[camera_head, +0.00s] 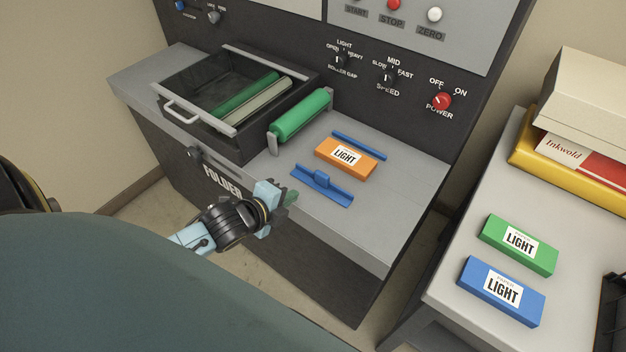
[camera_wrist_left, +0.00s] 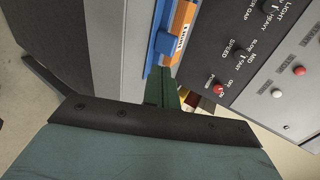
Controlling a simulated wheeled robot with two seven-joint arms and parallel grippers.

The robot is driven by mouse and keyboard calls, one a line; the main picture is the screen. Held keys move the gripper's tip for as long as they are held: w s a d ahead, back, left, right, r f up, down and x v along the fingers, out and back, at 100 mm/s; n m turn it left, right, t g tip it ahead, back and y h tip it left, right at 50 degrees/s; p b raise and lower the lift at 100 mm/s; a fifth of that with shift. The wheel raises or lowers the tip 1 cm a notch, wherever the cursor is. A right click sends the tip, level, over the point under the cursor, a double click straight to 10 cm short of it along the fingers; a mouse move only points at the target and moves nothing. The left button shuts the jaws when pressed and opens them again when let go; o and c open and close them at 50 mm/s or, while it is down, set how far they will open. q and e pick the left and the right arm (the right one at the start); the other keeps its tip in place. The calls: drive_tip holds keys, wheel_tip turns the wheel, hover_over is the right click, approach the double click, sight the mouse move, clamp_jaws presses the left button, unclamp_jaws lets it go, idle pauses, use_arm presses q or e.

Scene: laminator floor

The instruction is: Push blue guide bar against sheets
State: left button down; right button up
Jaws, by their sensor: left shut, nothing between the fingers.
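The blue guide bar (camera_head: 335,193) with a raised knob lies on the grey feed table, in front of the orange pack labelled LIGHT (camera_head: 329,152). A narrow gap shows between bar and pack. A second, fixed-looking blue strip (camera_head: 358,145) lies along the pack's far side. My left gripper (camera_head: 291,198) is shut and empty, at the near edge of the table, just in front of the guide bar. In the left wrist view, the shut green fingers (camera_wrist_left: 162,86) point toward the blue guide bar (camera_wrist_left: 165,43) and the orange pack (camera_wrist_left: 184,15). I cannot tell whether they touch the bar.
The control panel rises behind. On the right, a side table (camera_head: 455,290) bears a green pack (camera_head: 518,245) and a blue pack (camera_head: 500,291). The feed table's right part is clear.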

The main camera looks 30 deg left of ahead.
use_arm(q)
approach(320, 177)
drive_tip(key=x, duration=0.5)
drive_tip(key=shift+d+f, duration=0.15)
drive_tip(key=shift+f, duration=0.25)
drive_tip(key=shift+w, duration=0.55)
